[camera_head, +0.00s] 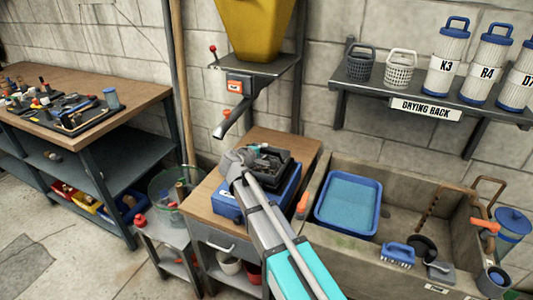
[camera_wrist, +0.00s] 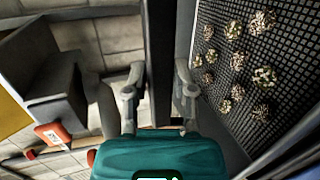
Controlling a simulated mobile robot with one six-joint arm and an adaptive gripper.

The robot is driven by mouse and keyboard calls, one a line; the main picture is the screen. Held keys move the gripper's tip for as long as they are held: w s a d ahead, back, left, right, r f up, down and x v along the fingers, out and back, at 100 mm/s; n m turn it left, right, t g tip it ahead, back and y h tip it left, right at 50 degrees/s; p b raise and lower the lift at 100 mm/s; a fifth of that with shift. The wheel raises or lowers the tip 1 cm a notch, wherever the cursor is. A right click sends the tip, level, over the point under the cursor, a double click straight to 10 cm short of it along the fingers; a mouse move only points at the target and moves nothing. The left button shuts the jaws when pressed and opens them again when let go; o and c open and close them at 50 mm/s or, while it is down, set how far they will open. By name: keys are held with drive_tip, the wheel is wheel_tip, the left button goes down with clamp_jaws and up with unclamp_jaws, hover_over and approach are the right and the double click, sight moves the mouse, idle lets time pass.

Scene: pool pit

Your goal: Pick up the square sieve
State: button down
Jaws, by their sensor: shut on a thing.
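The square sieve (camera_wrist: 215,105) fills the right of the wrist view, with a black mesh bottom and several pale, speckled clumps on it. My gripper (camera_wrist: 160,85) is shut on its dark side wall, with one finger on each side. In the head view, my gripper (camera_head: 236,163) is at the left side of a dark square frame, the sieve (camera_head: 284,168), over a blue box (camera_head: 282,200) on the wooden cabinet. My gripper and arm hide part of it there. I cannot tell whether the sieve touches the box.
A metal chute (camera_head: 233,120) under the yellow hopper (camera_head: 252,28) hangs close behind and left. A stone sink (camera_head: 400,200) with a blue basin (camera_head: 350,203) stands right. A workbench (camera_head: 135,92) is at left. The drying rack (camera_head: 425,95) holds baskets and filter cartridges.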

wheel_tip(320, 180, up, 2)
drive_tip(key=shift+r+p, duration=0.1)
drive_tip(key=shift+p, duration=0.85)
drive_tip(key=s+d+r+p, duration=0.1)
drive_tip(key=s+r+p, duration=0.9)
drive_tip(key=s, duration=0.4)
drive_tip(key=shift+d+r, duration=0.15)
drive_tip(key=shift+r, duration=0.05)
drive_tip(key=shift+w+d, duration=0.1)
drive_tip(key=d, duration=0.2)
drive_tip(key=shift+w+d+r+m+p, duration=0.2)
drive_tip(key=shift+d+m+p, duration=0.1)
drive_tip(key=shift+p, duration=0.1)
